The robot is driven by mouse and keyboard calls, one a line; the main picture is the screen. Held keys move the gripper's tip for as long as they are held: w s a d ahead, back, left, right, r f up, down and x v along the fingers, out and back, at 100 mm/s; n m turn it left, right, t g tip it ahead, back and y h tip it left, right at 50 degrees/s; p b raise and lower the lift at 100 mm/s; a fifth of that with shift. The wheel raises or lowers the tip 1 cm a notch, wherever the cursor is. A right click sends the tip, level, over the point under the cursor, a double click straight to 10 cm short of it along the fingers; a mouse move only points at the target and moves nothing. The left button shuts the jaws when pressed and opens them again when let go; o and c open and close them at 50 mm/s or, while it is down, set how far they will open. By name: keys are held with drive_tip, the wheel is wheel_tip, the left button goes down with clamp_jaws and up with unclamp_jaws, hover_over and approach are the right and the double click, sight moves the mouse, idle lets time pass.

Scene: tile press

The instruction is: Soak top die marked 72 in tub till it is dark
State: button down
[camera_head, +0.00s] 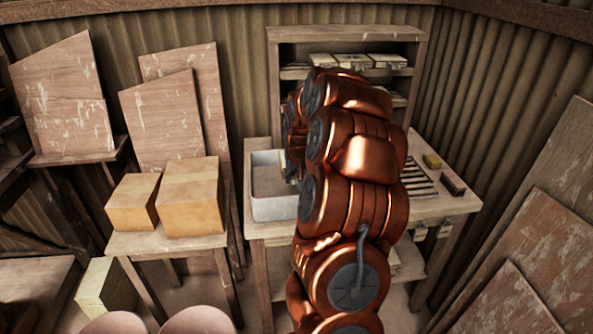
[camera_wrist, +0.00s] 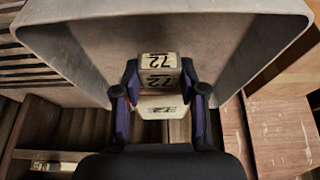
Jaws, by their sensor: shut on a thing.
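The top die marked 72 (camera_wrist: 159,63) is a pale cream block with dark figures, upside down in the wrist view. My gripper (camera_wrist: 160,84) is shut on it, with a dark finger on each side. The die is over or inside the grey tub (camera_wrist: 75,40), near the tub's edge closest to my wrist; I cannot tell how deep it sits. It looks pale, not dark. In the head view the tub (camera_head: 273,208) stands on the left of the workbench, and my copper arm hides the gripper and most of what it holds.
A shelf unit (camera_head: 415,48) with pale blocks stands behind. Two tan boxes (camera_head: 190,197) sit on a stand at left. Boards lean on both walls.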

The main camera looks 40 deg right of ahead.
drive_tip(key=shift+f+b, duration=3.05)
drive_tip(key=shift+f, duration=1.7)
drive_tip(key=shift+f, duration=0.1)
idle(3.2)
